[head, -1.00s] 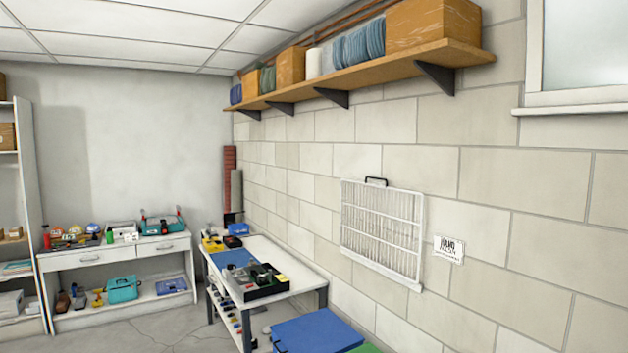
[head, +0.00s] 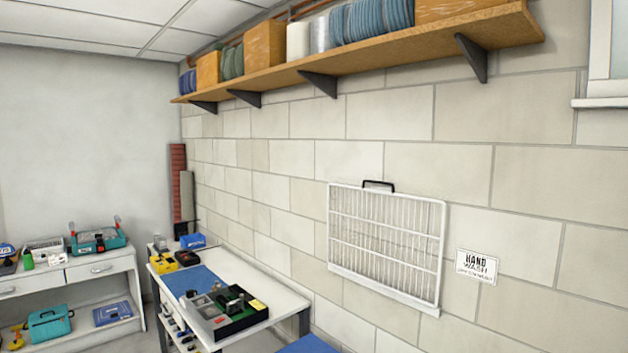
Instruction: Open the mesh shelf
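The mesh shelf (head: 385,243) is a white wire panel with a black handle (head: 379,184) at its top edge. It lies folded up flat against the block wall, right of centre in the head view. Neither of my grippers shows in the head view, so nothing is seen touching the shelf.
A white workbench (head: 268,291) with a tool tray (head: 222,314) and a blue mat stands left of the shelf. A blue surface (head: 308,345) shows at the bottom edge. A wooden wall shelf (head: 400,52) with boxes hangs above. A hand wash sign (head: 477,266) is to the right.

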